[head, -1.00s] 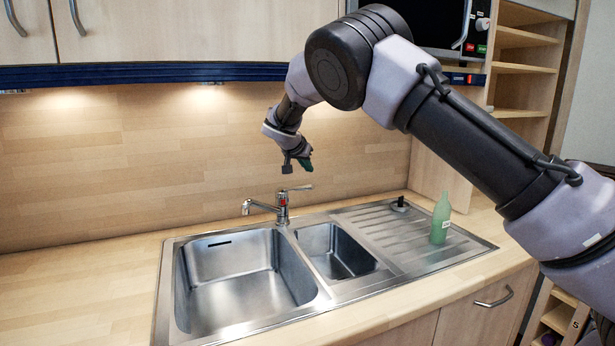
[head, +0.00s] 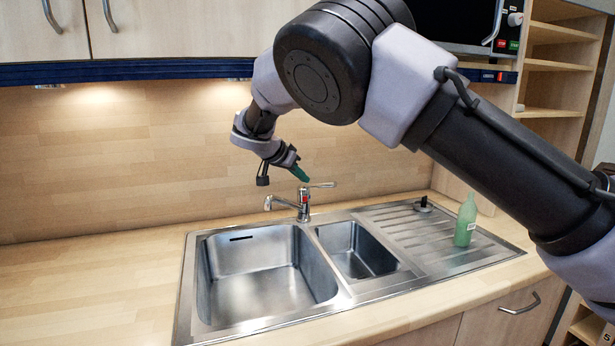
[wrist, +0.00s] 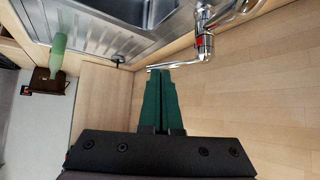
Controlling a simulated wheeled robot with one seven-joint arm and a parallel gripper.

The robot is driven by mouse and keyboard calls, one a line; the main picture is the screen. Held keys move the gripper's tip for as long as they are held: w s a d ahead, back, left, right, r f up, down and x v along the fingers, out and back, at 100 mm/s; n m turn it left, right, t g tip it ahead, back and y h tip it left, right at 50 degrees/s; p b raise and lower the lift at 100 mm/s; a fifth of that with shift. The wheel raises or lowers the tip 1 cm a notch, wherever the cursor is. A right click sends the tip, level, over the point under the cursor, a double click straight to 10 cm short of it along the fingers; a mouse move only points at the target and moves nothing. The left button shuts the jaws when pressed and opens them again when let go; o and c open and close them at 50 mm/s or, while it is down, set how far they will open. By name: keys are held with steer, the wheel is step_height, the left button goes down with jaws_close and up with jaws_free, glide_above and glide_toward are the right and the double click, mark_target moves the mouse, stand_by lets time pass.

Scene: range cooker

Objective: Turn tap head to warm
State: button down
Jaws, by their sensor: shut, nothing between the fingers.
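The chrome tap (head: 304,205) stands behind the sinks, with its spout to the left and its lever handle, the tap head (head: 322,185), pointing right. A small red mark shows on the tap body. My gripper (head: 306,180) is shut and empty, its green fingertips just above and behind the tap by the lever's base in the head view. In the wrist view my gripper (wrist: 159,72) has its green fingers together, tips close to the tap head (wrist: 178,63). I cannot tell whether they touch it. The tap body (wrist: 204,44) is to their right there.
A steel sink unit has a large basin (head: 255,270), a small basin (head: 355,250) and a drainboard (head: 425,240). A green bottle (head: 465,222) and a dark plug (head: 424,204) stand on the drainboard. The wooden back wall (head: 120,160) is close behind the tap.

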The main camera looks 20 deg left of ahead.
mark_target(327, 185)
steer(key=x, duration=0.3)
steer(key=w+r+x, duration=0.1)
steer(key=x, duration=0.6)
steer(key=shift+w+d+r, duration=0.2)
steer(key=shift+r, duration=0.05)
steer(key=shift+w+d, duration=0.1)
steer(key=shift+w, duration=0.25)
steer(key=shift+w+d, duration=0.45)
steer(key=shift+w, duration=0.25)
steer(key=shift+a+r, duration=0.1)
steer(key=shift+s, duration=0.1)
